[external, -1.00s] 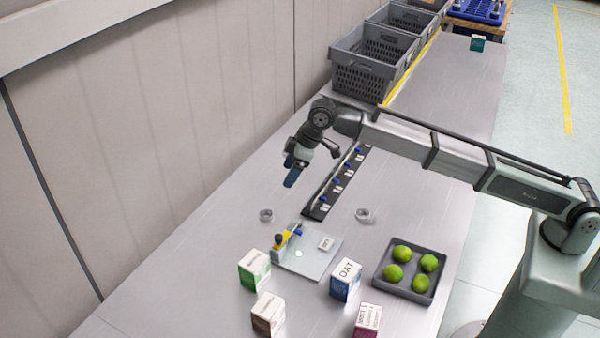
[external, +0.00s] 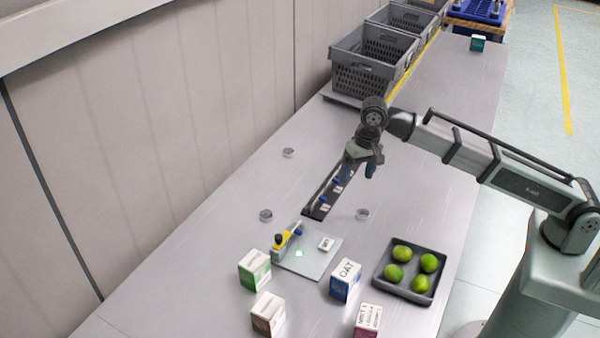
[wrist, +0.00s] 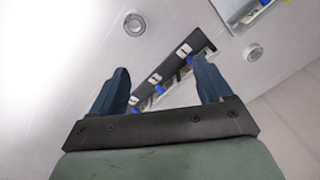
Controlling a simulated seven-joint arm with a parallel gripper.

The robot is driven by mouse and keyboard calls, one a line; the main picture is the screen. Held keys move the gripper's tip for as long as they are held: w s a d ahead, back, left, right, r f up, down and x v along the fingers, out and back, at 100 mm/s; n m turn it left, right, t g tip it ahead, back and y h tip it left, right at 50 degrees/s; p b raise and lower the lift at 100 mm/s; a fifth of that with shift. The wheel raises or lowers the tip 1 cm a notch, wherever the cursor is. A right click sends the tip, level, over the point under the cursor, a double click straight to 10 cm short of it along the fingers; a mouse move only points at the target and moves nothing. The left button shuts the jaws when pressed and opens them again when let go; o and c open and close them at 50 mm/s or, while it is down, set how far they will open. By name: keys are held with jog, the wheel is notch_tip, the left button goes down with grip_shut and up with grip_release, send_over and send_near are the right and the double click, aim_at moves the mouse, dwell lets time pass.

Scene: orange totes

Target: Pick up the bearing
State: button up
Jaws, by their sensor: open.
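Three small grey metal rings that look like bearings lie flat on the table. In the external view one ring (external: 288,153) is at the back left, one (external: 266,215) is left of the clear plate, and one (external: 362,214) is right of the dark strip. My gripper (external: 358,170) is open and empty above the strip, apart from all three. In the wrist view my open fingers (wrist: 163,75) straddle the strip, with one ring (wrist: 134,23) at the upper left and another (wrist: 252,52) at the right; no ring is between them.
The dark strip (external: 318,208) carries blue parts and white labels. A clear plate (external: 308,264) has a yellow-and-blue fixture. Several small boxes, including one marked OAT (external: 345,281), and a dark tray (external: 414,292) of green fruit stand in front. Grey crates (external: 362,82) stand behind.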

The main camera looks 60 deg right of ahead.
aim_at(363, 213)
jog(key=shift+s+d+f+m+g+h, duration=0.2)
jog(key=shift+s+f+m, duration=0.3)
jog(key=shift+f+m, duration=1.55)
jog(key=shift+s+d+f+m+g, duration=0.1)
jog(key=shift+s+f+m+g, duration=0.25)
jog(key=shift+f+m, duration=1.7)
jog(key=shift+s+d+f+m+g+h, duration=0.15)
jog(key=shift+s+f+m, duration=0.65)
jog(key=shift+f, duration=2.2)
jog(key=shift+w, duration=0.2)
jog(key=c, duration=1.2)
